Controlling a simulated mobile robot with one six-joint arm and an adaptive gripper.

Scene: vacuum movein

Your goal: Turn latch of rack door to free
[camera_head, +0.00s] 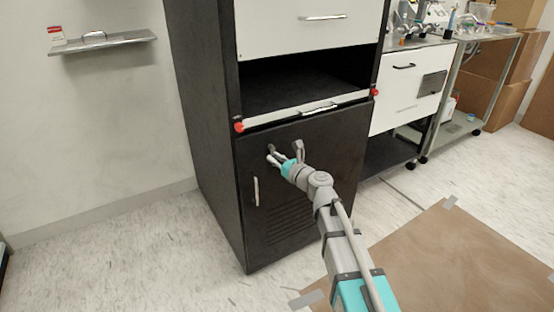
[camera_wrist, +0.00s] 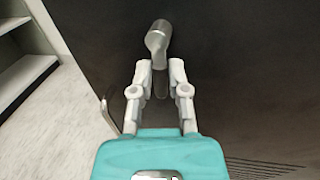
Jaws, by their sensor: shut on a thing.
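The rack door (camera_head: 330,160) is the black lower door of a tall black cabinet, and it looks closed. The latch (camera_wrist: 157,42) is a grey metal lever on the door's dark face. In the wrist view its rounded head is up, and its narrower part runs down between my fingers. My gripper (camera_head: 284,151) is at the upper left part of the door, and it also shows in the wrist view (camera_wrist: 160,72). It is shut on the latch, with one finger on each side. In the head view my fingers largely hide the latch.
A vertical door handle (camera_head: 256,191) is below and left of my gripper. A pale bar with red ends (camera_head: 310,108) crosses the cabinet above the door, under an open bay. A wall shelf (camera_head: 102,42) is at left. Brown board (camera_head: 460,260) covers floor at right.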

